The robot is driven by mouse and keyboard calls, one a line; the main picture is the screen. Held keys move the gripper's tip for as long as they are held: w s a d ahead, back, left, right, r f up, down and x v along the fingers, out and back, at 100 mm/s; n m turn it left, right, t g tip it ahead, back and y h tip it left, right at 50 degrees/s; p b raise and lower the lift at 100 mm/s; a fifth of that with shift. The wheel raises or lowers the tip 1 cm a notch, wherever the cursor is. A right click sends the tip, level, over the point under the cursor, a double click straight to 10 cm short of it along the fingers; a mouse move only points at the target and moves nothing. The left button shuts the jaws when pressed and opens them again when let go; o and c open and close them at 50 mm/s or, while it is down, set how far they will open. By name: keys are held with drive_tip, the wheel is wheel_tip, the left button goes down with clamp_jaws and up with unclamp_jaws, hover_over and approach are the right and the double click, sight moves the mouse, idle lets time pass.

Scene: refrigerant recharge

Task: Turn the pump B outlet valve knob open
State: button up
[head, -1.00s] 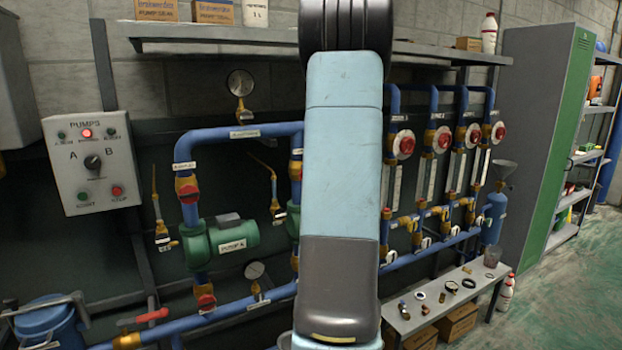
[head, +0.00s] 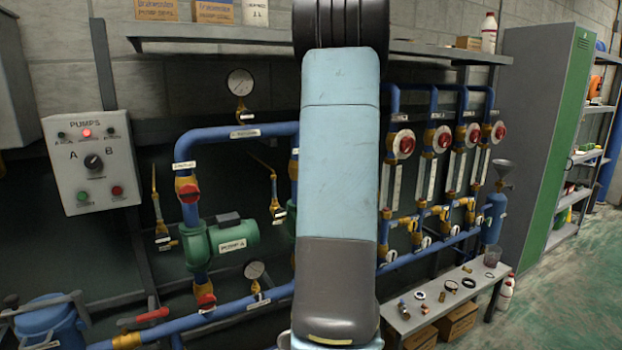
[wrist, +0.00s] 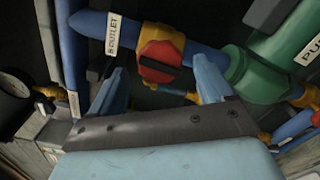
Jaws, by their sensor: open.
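The pump B outlet valve knob (wrist: 160,55) is red with a dark slot across it, on a yellow valve body in a blue pipe. A white label (wrist: 113,34) reading "OUTLET" is on the pipe next to it. My gripper (wrist: 160,80) is open, its two light-blue fingers apart on either side of the knob in the wrist view. The knob appears between and just beyond the fingertips; I cannot tell whether they touch it. In the head view my arm hides the gripper and most of this valve.
A green pump (wrist: 262,72) lies beside the valve. A gauge (wrist: 14,88) is at the wrist view's left. Pump A's red outlet valve (head: 187,190), the pump switch box (head: 93,162) and a low bench (head: 435,305) with small parts stand around.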

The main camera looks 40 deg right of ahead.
drive_tip(key=v, duration=0.5)
drive_tip(key=shift+s, duration=0.15)
idle(0.5)
drive_tip(key=a+r+m+g, duration=0.3)
drive_tip(key=a+m, duration=0.4)
drive_tip(key=a, duration=0.2)
drive_tip(key=a+r+m+g, duration=0.3)
drive_tip(key=a+m, duration=0.3)
drive_tip(key=a, duration=0.3)
drive_tip(key=s+a+f+m+g+y, duration=0.1)
drive_tip(key=s+a+m+g+y, duration=0.3)
drive_tip(key=s+a, duration=1.4)
drive_tip(key=a+m+g, duration=0.1)
drive_tip(key=a+m, duration=0.1)
drive_tip(key=m, duration=0.2)
drive_tip(key=shift+s+f+g, duration=0.25)
drive_tip(key=shift+g, duration=0.15)
